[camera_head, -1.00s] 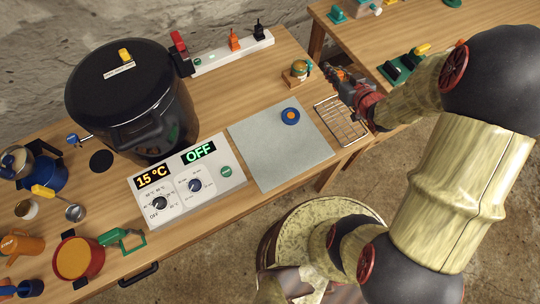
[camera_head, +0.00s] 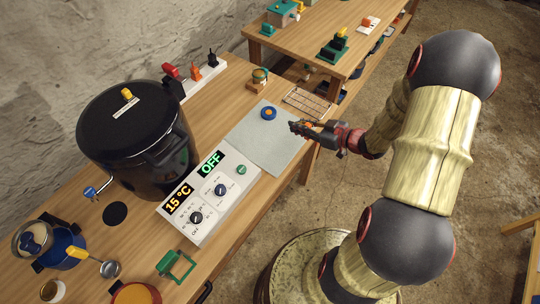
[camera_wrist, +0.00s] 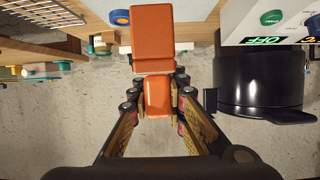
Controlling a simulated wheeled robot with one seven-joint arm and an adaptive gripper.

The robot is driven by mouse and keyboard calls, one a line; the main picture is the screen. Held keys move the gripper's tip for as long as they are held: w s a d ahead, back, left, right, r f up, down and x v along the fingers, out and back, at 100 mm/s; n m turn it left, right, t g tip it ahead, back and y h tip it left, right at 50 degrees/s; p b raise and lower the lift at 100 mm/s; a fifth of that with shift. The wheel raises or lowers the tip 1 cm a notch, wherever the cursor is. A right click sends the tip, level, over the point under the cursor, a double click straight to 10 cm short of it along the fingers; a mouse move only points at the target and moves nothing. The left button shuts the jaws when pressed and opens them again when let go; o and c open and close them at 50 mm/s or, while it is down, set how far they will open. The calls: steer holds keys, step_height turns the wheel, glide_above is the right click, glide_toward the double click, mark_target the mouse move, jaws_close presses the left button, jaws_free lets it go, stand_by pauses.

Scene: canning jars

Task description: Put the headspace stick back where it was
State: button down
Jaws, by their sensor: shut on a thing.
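My gripper (camera_head: 298,127) is shut on an orange, blocky thing, which I take to be the headspace stick (camera_head: 308,124). In the wrist view the stick (camera_wrist: 152,40) shows as a wide orange block with a narrower orange part between the fingers (camera_wrist: 158,100). The gripper is over the right edge of the grey mat (camera_head: 262,140); its exact height is hard to tell. The stick's far end and original place cannot be made out.
A blue ring-like piece with an orange centre (camera_head: 268,113) lies on the mat. A wire rack (camera_head: 308,101) and a small jar on a wooden stand (camera_head: 259,79) are behind. The control box (camera_head: 210,198) and large black canner (camera_head: 135,140) stand left. A second table (camera_head: 330,30) is at the back.

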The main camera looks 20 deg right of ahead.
steer(key=shift+y, duration=0.3)
steer(key=f+b+x, duration=0.1)
steer(key=x, duration=0.4)
steer(key=s+f+b+x, duration=0.1)
steer(key=b+x, duration=0.1)
steer(key=x, duration=0.3)
steer(key=s+a+b+x, duration=0.1)
steer(key=x, duration=0.4)
steer(key=shift+a+f, duration=0.2)
steer(key=shift+f, duration=0.25)
steer(key=shift+w+a+f+n+b, duration=0.2)
steer(key=shift+w+f+n+b, duration=0.1)
steer(key=shift+f, duration=0.15)
steer(key=shift+w+f+b, duration=0.1)
steer(key=shift+f+b, duration=0.55)
steer(key=shift+f, duration=0.9)
steer(key=shift+f, duration=0.15)
steer(key=c, duration=1.8)
jaws_free()
steer(key=shift+o, duration=0.3)
